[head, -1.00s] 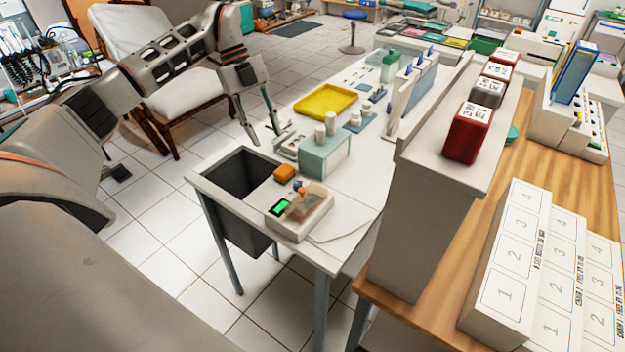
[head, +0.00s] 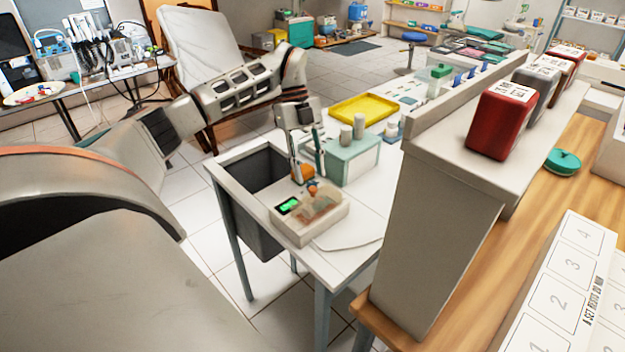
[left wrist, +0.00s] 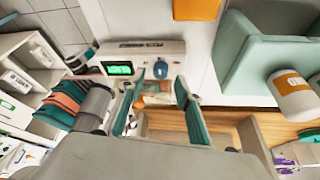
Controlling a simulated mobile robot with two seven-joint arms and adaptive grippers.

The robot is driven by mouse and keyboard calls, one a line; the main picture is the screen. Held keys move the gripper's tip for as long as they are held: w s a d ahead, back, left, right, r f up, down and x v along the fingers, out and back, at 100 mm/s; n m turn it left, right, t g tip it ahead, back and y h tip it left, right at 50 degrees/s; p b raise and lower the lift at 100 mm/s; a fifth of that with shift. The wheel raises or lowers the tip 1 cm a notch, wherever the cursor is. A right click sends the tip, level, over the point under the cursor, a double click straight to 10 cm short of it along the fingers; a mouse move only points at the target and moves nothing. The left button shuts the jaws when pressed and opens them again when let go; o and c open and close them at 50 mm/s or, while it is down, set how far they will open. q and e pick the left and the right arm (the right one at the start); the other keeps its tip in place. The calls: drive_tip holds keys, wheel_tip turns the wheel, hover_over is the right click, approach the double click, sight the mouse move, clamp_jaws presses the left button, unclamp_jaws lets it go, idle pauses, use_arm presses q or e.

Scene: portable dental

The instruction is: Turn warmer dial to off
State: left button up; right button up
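The warmer (head: 335,217) is a low pale box near the front end of the white table, with a green lit display (head: 288,205) and a clear cover over brownish contents. In the left wrist view the warmer (left wrist: 160,48) shows its display (left wrist: 120,69) and a blue dial (left wrist: 161,69) beside it. I cannot read the dial's setting. My left gripper (head: 308,178) is above the back edge of the warmer, fingers pointing down. In the left wrist view the left gripper (left wrist: 154,88) is open and empty, its fingertips spread near the dial. My right gripper is not in view.
An open dark bin (head: 255,170) is at left, and a tall pale shelf unit (head: 435,240) stands at right. A yellow tray (head: 365,107) lies farther back.

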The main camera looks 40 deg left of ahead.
use_arm(q)
drive_tip(key=shift+x, duration=1.1)
drive_tip(key=shift+d+f, duration=0.15)
drive_tip(key=shift+f, duration=0.15)
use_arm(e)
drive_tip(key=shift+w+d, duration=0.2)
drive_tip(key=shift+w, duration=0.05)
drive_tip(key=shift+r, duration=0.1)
use_arm(q)
clamp_jaws()
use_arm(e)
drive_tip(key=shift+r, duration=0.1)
